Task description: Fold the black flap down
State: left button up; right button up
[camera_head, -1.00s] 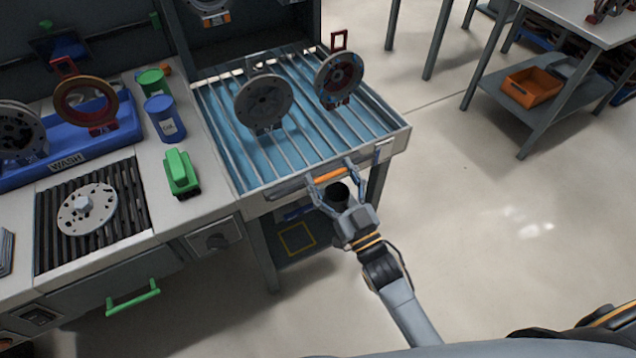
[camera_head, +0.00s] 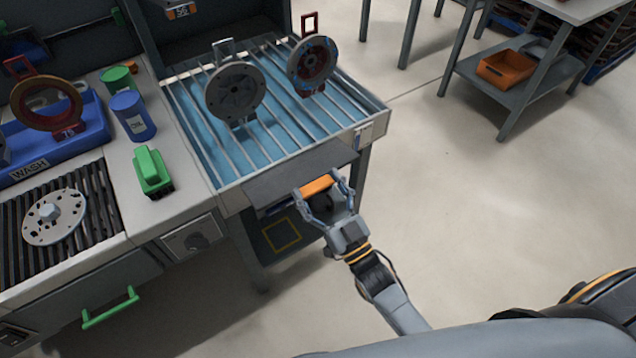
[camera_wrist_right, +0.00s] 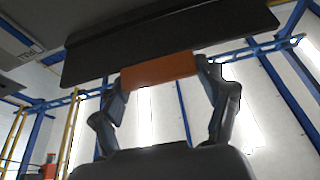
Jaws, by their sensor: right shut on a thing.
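The black flap (camera_head: 285,177) hangs at the front edge of the slatted conveyor bed and sticks out from it at a tilt. Its orange grip (camera_head: 317,186) is on the outer edge. My right gripper (camera_head: 323,190) is shut on the orange grip. In the right wrist view the flap (camera_wrist_right: 165,42) spans the top as a dark plate, and the orange grip (camera_wrist_right: 158,70) lies between the two fingers of my right gripper (camera_wrist_right: 160,80). My left gripper is not in view.
The conveyor bed (camera_head: 262,150) carries a grey disc (camera_head: 235,92) and a red-grey disc (camera_head: 312,66) on hangers. A green block (camera_head: 152,171) and a blue can (camera_head: 132,115) stand on the counter to the left.

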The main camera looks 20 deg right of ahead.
jog(key=shift+s+f, duration=0.1)
jog(key=shift+f, duration=0.45)
jog(key=o, duration=1.5)
jog(key=shift+o, duration=1)
jog(key=shift+r, duration=0.2)
jog(key=v, duration=1.2)
